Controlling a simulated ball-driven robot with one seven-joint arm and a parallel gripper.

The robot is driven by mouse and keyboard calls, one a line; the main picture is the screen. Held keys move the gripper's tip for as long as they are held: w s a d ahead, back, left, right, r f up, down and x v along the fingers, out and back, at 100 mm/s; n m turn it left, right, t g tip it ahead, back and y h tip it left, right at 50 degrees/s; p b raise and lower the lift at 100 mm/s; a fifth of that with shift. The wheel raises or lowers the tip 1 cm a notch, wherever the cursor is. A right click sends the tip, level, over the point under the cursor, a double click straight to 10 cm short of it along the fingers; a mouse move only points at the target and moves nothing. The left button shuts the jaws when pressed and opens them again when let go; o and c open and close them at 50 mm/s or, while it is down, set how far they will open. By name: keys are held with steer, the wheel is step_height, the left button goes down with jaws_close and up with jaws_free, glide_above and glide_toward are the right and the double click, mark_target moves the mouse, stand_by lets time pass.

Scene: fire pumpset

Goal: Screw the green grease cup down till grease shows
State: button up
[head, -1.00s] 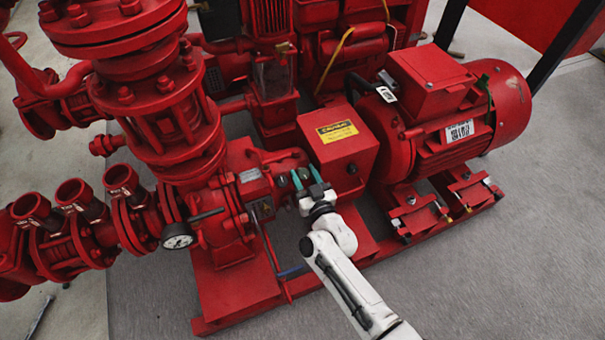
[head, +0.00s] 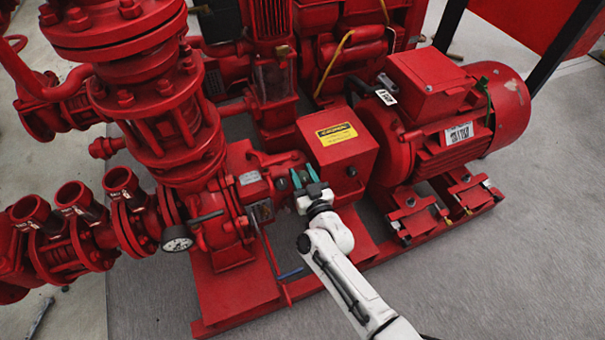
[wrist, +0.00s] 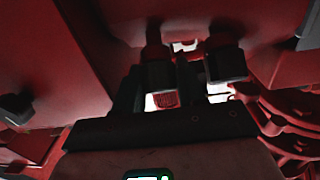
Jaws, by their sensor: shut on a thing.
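My gripper (head: 305,176) has teal fingertips and is at the pump's bearing housing, between the pump and the red box. It is shut on a green grease cup (head: 304,175), small and mostly covered by the fingers in the head view. In the wrist view this cup (wrist: 160,75) looks dark and sits between my two dark fingers. A second, similar cup (head: 282,184) is just left of the fingers in the head view; it shows to the right in the wrist view (wrist: 226,63), outside my grip. I cannot see any grease.
A red box with a yellow label (head: 338,150) stands close behind my gripper. The red motor (head: 450,110) is to the right. A pressure gauge (head: 177,238) and several red pipe flanges are to the left. The grey floor (head: 480,290) in front is clear.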

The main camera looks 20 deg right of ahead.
steer(key=shift+r+m+h+p, duration=0.3)
steer(key=shift+r+p, duration=0.05)
steer(key=shift+p, duration=0.2)
steer(key=shift+a+m+h+p, duration=0.1)
steer(key=shift+m+h+p, duration=0.6)
steer(key=shift+m+p, duration=0.45)
steer(key=shift+w+f+m+g+h+p, duration=0.1)
steer(key=shift+m+g+h+p, duration=0.5)
steer(key=shift+m+h, duration=0.4)
steer(key=shift+d+f+m+h, duration=0.2)
steer(key=shift+m+h, duration=0.3)
steer(key=shift+m, duration=0.25)
steer(key=o, duration=0.7)
steer(key=shift+s+p, duration=0.2)
steer(key=shift+p, duration=0.1)
